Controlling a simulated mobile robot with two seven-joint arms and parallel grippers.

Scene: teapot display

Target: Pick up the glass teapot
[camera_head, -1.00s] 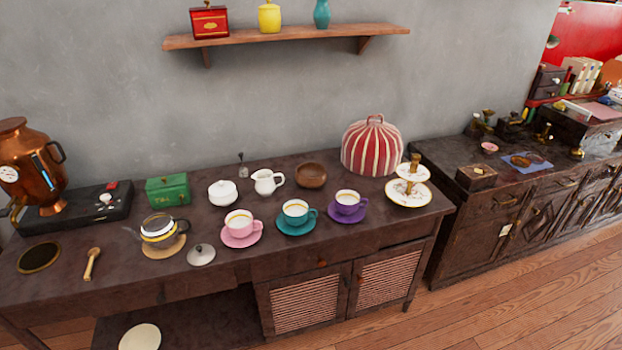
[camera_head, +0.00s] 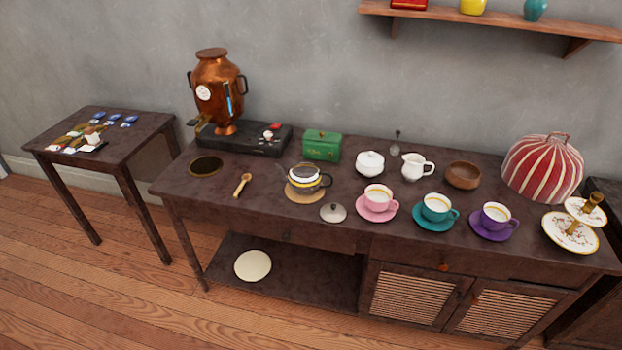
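The glass teapot (camera_head: 305,180) stands upright, without a lid, on a round tan mat (camera_head: 304,196) on the dark sideboard. It has a yellow-and-white band, a dark handle on its right and a thin spout on its left. A grey lid with a knob (camera_head: 333,212) lies to its right, in front of it. Neither of my grippers shows in the view.
A copper urn (camera_head: 217,90) on a black base and a green tin (camera_head: 321,145) stand behind the teapot. A wooden spoon (camera_head: 242,184) lies to its left. Pink (camera_head: 377,199), teal (camera_head: 437,211) and purple (camera_head: 494,219) cups stand to its right. Open floor (camera_head: 110,290) lies front left.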

